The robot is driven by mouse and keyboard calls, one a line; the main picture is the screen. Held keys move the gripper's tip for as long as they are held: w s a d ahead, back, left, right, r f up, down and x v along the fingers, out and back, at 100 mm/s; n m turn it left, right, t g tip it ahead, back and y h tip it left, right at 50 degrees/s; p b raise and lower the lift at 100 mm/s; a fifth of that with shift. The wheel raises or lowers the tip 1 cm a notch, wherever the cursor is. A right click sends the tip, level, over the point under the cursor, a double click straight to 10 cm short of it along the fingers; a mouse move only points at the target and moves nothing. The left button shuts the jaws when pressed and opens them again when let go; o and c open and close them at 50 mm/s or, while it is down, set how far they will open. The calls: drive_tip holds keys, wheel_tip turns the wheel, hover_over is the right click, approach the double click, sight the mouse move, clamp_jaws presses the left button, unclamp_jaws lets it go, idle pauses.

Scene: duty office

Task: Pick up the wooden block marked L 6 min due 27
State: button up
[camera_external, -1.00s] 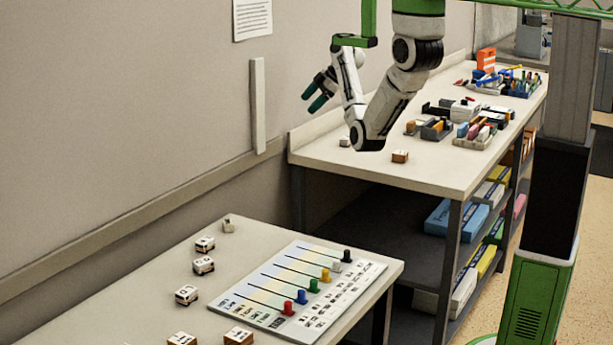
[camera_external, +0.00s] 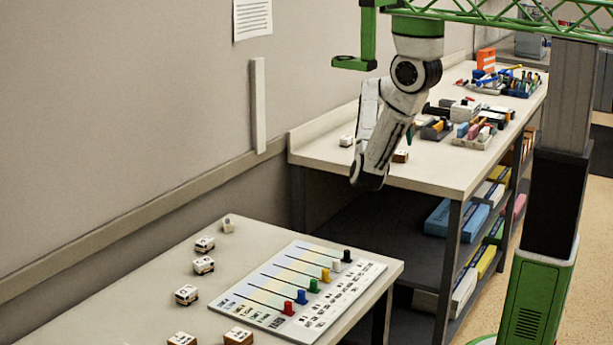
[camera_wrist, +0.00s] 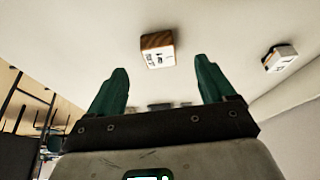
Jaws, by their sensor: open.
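A block with brown wooden sides and a white marked face (camera_wrist: 158,51) lies ahead of my gripper (camera_wrist: 161,66) in the wrist view, roughly between the lines of the two green fingers. The fingers are apart with nothing between them. This looks like the brown block (camera_external: 400,156) on the far table (camera_external: 455,178). The markings are too small to read, so I cannot tell which is L 6 min due 27. My arm mostly hides the gripper in the external view.
Trays of stationery (camera_external: 475,140) stand farther back on the far table. The wall and raised edge border its left side.

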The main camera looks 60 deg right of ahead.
sight(400, 153)
drive_tip(key=shift+p+x, duration=0.45)
drive_tip(key=shift+x, duration=3.15)
drive_tip(key=shift+s+d, duration=0.15)
drive_tip(key=shift+d, duration=0.05)
drive_tip(key=c, duration=1.1)
drive_tip(key=shift+r, duration=0.1)
